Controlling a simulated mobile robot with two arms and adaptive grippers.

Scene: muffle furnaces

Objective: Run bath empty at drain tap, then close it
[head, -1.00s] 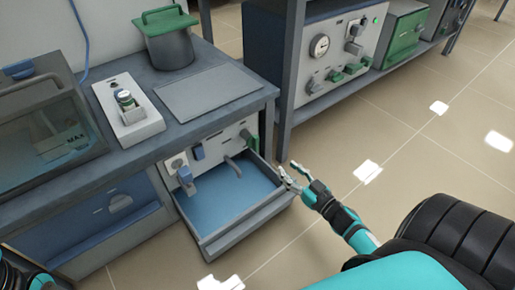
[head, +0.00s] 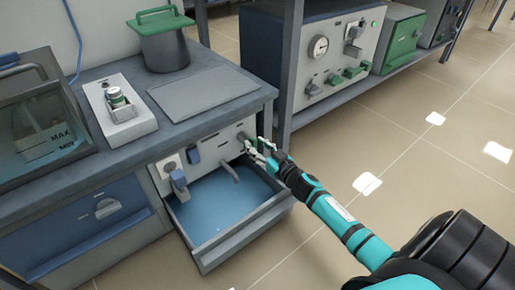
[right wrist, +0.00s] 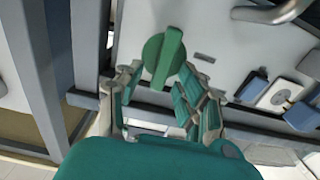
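A glass-sided bath (head: 12,125) with MAX and MIN marks and bluish water stands on the bench at the left. On the panel below the bench is a green tap handle (right wrist: 163,55), seen close up in the right wrist view. My right gripper (head: 258,150) is at this handle, its fingers open on either side; I cannot tell whether they touch it. A spout (head: 230,172) sticks out from the panel above an open drawer basin (head: 245,233) holding blue water. My left gripper is out of view.
A lidded pot (head: 165,45), a flat grey plate (head: 205,92) and a white device with a small jar (head: 125,118) stand on the bench. A bench leg (head: 290,60) rises just right of the tap. The floor at right is clear.

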